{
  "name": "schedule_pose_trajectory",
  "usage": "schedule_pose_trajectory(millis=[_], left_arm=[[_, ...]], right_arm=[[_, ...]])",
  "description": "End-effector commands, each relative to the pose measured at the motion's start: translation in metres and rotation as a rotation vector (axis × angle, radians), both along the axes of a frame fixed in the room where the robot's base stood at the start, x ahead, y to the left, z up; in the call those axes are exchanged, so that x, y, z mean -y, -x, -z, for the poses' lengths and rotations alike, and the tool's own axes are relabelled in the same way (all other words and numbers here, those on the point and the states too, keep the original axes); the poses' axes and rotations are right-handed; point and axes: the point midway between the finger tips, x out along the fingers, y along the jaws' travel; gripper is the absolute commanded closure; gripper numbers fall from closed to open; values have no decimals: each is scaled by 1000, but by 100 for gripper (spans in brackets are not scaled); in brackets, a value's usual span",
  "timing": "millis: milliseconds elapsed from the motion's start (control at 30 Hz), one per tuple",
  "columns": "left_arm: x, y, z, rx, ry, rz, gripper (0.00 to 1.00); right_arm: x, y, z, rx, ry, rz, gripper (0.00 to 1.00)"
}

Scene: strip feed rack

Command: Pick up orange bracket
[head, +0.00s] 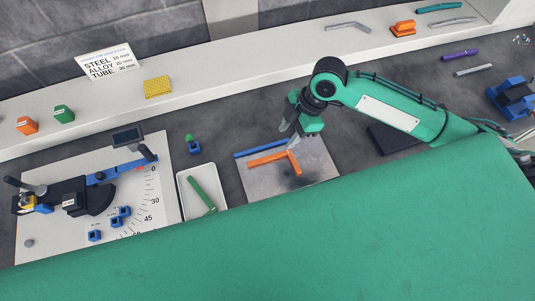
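The orange bracket (268,159) lies on a grey metal plate (315,172) in the middle of the head view. It has a long arm pointing left and a shorter piece at its right end. A blue strip (261,148) lies just behind it on the same plate. My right gripper (291,147) points down over the bracket's right end, its fingertips at or very close to it. Its fingers are small here, so I cannot tell whether they are open, shut or touching the bracket. My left gripper is not in view.
A white tray (188,194) with a green strip (201,192) stands left of the plate. Further left is a blue-and-black angle tool (85,190) on a marked board. A dark pad (388,138) lies to the right. A large green surface covers the foreground.

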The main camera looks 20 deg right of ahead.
Motion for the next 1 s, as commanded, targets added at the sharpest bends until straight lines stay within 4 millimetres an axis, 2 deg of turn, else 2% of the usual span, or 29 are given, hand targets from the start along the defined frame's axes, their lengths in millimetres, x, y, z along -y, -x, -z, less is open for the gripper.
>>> schedule_pose_trajectory(millis=[100, 300, 533, 700, 833, 1000], left_arm=[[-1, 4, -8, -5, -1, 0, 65], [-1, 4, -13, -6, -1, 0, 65], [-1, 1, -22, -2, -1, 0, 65], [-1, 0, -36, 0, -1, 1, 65], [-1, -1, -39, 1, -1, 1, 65], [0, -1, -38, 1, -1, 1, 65]], right_arm=[[-11, 1, 21, -5, -2, 2, 61], [-22, 1, 49, -1, -2, 3, 61], [-29, 0, 62, -2, -2, 2, 61], [-39, -2, 83, -3, -1, 3, 61], [-44, -2, 98, 0, -1, 2, 61], [-45, -2, 104, 2, 1, 2, 61]])
